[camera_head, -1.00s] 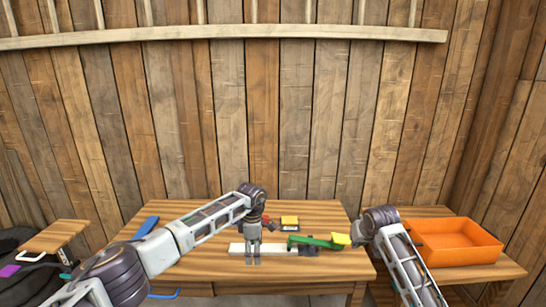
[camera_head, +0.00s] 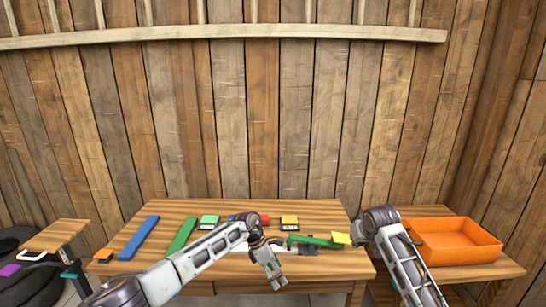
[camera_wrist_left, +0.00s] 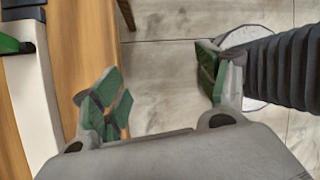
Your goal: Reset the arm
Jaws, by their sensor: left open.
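My left gripper (camera_head: 277,283) hangs over the front edge of the wooden table in the head view, with its fingers pointing down. In the left wrist view its two green-padded fingers (camera_wrist_left: 165,88) stand wide apart with only floor and the table edge between them, so it is open and empty. My right arm comes down at the right of the head view. Its gripper is hidden or outside the frame.
The table (camera_head: 330,264) holds a blue bar (camera_head: 138,238), a green bar (camera_head: 182,238), a green-and-yellow piece (camera_head: 315,241), a yellow-topped block (camera_head: 289,220) and a green-topped block (camera_head: 209,221). An orange bin (camera_head: 455,257) stands on the right table. A small orange block (camera_head: 103,256) lies at left.

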